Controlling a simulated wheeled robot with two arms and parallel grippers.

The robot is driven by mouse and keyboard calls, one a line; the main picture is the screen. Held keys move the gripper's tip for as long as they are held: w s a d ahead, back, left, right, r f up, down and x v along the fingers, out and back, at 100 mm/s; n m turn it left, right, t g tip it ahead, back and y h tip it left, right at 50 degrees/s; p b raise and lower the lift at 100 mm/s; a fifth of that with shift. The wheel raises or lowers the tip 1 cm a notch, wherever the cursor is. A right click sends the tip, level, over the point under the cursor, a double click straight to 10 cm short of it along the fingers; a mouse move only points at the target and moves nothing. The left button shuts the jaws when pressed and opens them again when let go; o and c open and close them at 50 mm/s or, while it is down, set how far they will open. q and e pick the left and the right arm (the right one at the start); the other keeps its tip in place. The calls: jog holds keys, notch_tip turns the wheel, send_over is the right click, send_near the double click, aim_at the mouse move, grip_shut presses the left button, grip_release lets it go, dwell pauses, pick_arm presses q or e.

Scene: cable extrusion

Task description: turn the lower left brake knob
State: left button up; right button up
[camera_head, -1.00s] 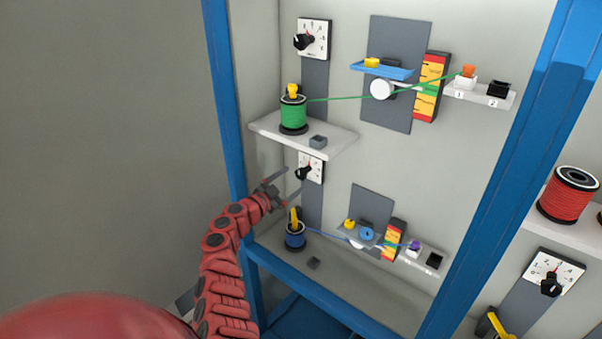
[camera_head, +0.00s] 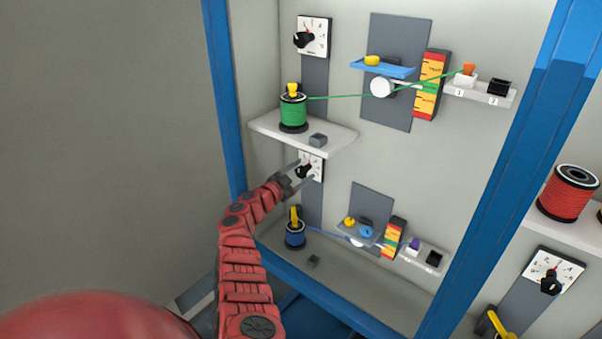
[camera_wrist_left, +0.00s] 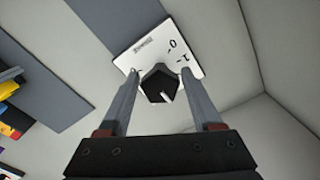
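The lower left brake knob (camera_head: 304,171) is black with a white mark, on a white dial plate (camera_head: 317,167) below the upper left shelf. In the left wrist view the knob (camera_wrist_left: 157,84) stands between the two grey fingers, in front of its dial plate (camera_wrist_left: 160,48). My left gripper (camera_head: 302,172) reaches it from the lower left. In the left wrist view the left gripper (camera_wrist_left: 158,92) is open, with a finger on either side of the knob and gaps between. The right gripper is not in view.
The grey shelf (camera_head: 340,142) with the green spool (camera_head: 293,113) is just above the left gripper. The blue spool (camera_head: 295,236) stands below it. A blue frame post (camera_head: 222,90) rises close to the left arm.

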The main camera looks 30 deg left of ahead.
pick_arm(q)
grip_shut()
jog(key=shift+m, duration=0.3)
jog(key=m+b, duration=0.2)
jog(key=m, duration=0.1)
jog(key=shift+f+b, duration=0.15)
jog(key=shift+b, duration=0.15)
jog(key=shift+m+b, duration=1.05)
jog(key=shift+m, duration=1.05)
jog(key=shift+o, duration=1.8)
grip_release()
